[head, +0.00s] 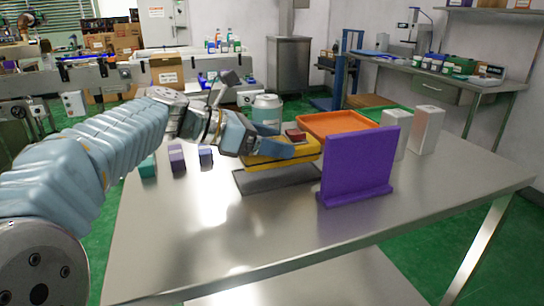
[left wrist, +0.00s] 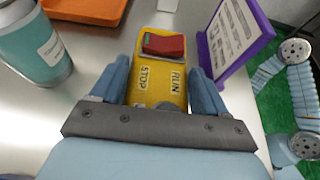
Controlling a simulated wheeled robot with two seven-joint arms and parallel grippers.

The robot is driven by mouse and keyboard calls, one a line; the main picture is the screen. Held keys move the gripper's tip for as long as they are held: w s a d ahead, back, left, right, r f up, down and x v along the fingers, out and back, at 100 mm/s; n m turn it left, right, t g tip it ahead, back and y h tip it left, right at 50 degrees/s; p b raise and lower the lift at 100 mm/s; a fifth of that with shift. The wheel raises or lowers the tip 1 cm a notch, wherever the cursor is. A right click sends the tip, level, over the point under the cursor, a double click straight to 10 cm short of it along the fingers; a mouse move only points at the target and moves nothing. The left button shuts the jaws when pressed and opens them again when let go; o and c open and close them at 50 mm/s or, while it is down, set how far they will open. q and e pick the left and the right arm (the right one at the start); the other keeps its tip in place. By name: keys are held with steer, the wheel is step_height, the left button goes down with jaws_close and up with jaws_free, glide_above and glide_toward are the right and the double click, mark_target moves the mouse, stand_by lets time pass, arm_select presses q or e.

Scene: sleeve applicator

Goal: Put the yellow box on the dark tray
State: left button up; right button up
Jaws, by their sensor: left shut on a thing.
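The yellow box (head: 306,147) has a red rocker switch on top, and STOP and RUN labels show on it in the left wrist view (left wrist: 157,91). My left gripper (head: 280,150) is shut on it, with one blue finger on each side (left wrist: 157,84). The dark tray (head: 272,184) is a flat dark plate on the metal table, directly below the box in the head view. I cannot tell whether the box touches the tray. The tray's far part is hidden behind the box and gripper. My right gripper is not in view.
A purple sign stand (head: 358,163) stands close at the right of the tray. An orange bin (head: 335,124) and a pale blue canister (head: 267,110) are behind. Two pale boxes (head: 427,130) stand at the right. Small coloured boxes (head: 177,158) are at the left. The table's front is clear.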

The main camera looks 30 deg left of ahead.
arm_select(q)
steer(key=shift+f, duration=1.5)
steer(key=shift+f+b, duration=0.2)
steer(key=shift+b, duration=0.1)
steer(key=o, duration=1.4)
steer(key=shift+o, duration=0.2)
steer(key=shift+r, duration=0.1)
steer(key=shift+s+a+r, duration=0.1)
steer(key=shift+r, duration=0.05)
steer(key=v, duration=1.1)
steer(key=shift+s+a+p, duration=0.25)
steer(key=shift+s+p, duration=0.05)
steer(key=shift+p, duration=0.15)
